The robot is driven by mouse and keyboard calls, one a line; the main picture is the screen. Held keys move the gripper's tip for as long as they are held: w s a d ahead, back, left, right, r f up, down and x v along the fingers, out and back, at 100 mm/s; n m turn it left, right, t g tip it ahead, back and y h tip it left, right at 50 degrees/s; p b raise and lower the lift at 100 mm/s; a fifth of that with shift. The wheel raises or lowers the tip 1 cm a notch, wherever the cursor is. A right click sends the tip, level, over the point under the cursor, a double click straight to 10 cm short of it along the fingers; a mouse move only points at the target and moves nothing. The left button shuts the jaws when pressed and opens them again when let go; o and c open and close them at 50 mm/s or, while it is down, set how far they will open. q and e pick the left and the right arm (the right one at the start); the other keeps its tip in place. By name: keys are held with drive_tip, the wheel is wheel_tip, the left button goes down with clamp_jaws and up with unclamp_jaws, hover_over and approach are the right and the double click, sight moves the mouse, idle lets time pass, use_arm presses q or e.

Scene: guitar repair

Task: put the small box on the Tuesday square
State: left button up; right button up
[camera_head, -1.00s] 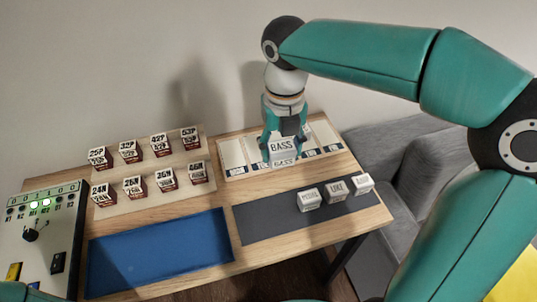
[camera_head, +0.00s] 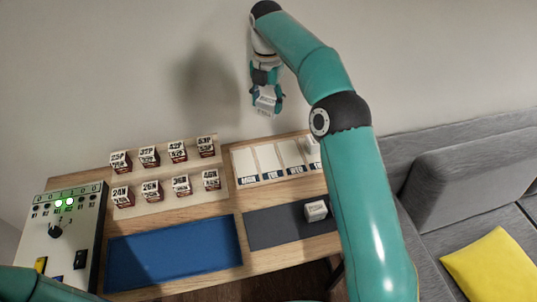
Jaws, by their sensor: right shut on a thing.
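My right gripper (camera_head: 266,106) is high over the back of the table, in front of the wall. It is shut on a small white box (camera_head: 266,102), whose lettering is too small to read. The weekday board (camera_head: 236,178) lies on the table below, with pale squares side by side. The Tuesday square (camera_head: 269,158) is second from the left and looks bare. A white block (camera_head: 313,146) shows at the fourth square, partly hidden by my right arm. My left gripper is out of view; only part of my left arm shows at the lower left.
A white box (camera_head: 316,210) stands on the dark grey mat (camera_head: 270,229); my arm hides the mat's right part. Several labelled boxes stand on the pale board (camera_head: 160,208) at left. A blue mat (camera_head: 172,254) and a control panel (camera_head: 50,222) lie nearer. A grey sofa (camera_head: 450,190) is at right.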

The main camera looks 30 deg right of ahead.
drive_tip(key=shift+w+d+f+m, duration=0.2)
drive_tip(key=shift+w+f+m, duration=0.15)
drive_tip(key=shift+w, duration=0.1)
wheel_tip(320, 180, down, 15)
drive_tip(key=shift+b, duration=0.7)
wheel_tip(320, 180, down, 4)
drive_tip(key=shift+f+p, duration=0.2)
drive_tip(key=shift+p, duration=0.2)
drive_tip(key=shift+w+f, duration=0.1)
drive_tip(key=shift+f, duration=0.15)
